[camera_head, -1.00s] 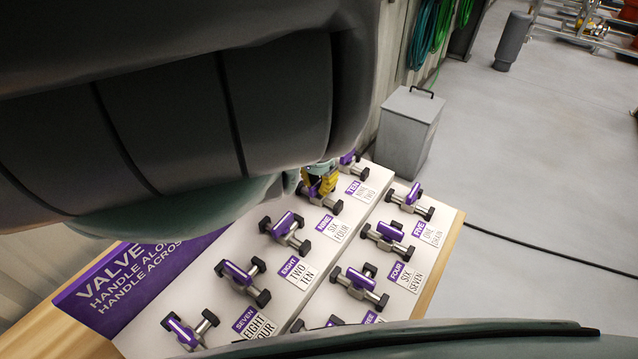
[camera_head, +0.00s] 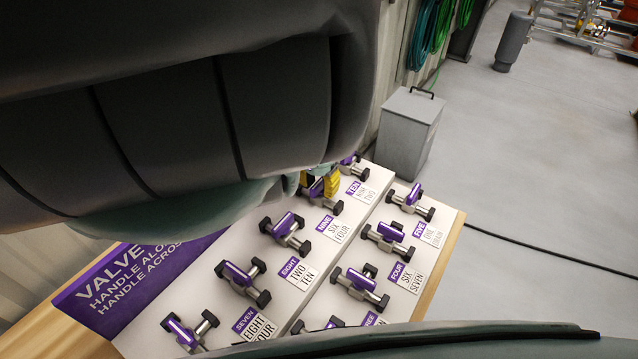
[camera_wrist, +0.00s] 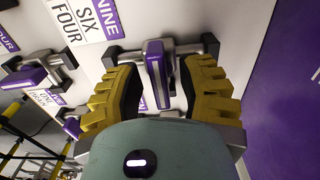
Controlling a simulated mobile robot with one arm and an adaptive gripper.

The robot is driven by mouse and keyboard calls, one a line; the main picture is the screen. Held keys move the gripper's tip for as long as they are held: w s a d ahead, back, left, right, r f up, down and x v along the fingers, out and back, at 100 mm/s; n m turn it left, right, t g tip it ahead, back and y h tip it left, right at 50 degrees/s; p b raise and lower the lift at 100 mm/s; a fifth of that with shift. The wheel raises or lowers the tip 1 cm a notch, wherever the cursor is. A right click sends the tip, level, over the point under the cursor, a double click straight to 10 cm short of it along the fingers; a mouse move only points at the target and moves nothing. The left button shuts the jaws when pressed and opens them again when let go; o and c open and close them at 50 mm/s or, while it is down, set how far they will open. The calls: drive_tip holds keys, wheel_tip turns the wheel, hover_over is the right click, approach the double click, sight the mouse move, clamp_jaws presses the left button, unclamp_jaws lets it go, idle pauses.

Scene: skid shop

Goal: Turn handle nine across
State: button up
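The nine valve (camera_wrist: 157,76) sits beside the NINE label (camera_wrist: 108,12) in the wrist view. Its purple handle (camera_wrist: 152,46) appears to lie across the short grey pipe with black end caps. My gripper (camera_wrist: 160,98) has its yellow ribbed fingers on either side of this handle, with narrow gaps showing. Whether a pad touches it I cannot tell. In the head view my gripper (camera_head: 320,184) is over the nine valve, which it and my arm partly hide; the NINE label (camera_head: 325,221) is clear.
The eight valve (camera_head: 286,230) and ten valve (camera_head: 352,165) stand close on either side in the same row. A second row includes the five valve (camera_head: 411,203) and four valve (camera_head: 389,238). A grey bin (camera_head: 408,130) stands behind the board. Floor to the right is mostly open, with a black cable.

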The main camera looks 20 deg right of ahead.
sight(319, 183)
drive_tip(key=shift+o, duration=0.2)
drive_tip(key=shift+r, duration=0.1)
wheel_tip(319, 183, up, 7)
drive_tip(key=shift+w+f, duration=0.1)
drive_tip(key=shift+f, duration=0.05)
drive_tip(key=shift+r, duration=0.35)
drive_tip(key=shift+s, duration=0.2)
idle(0.4)
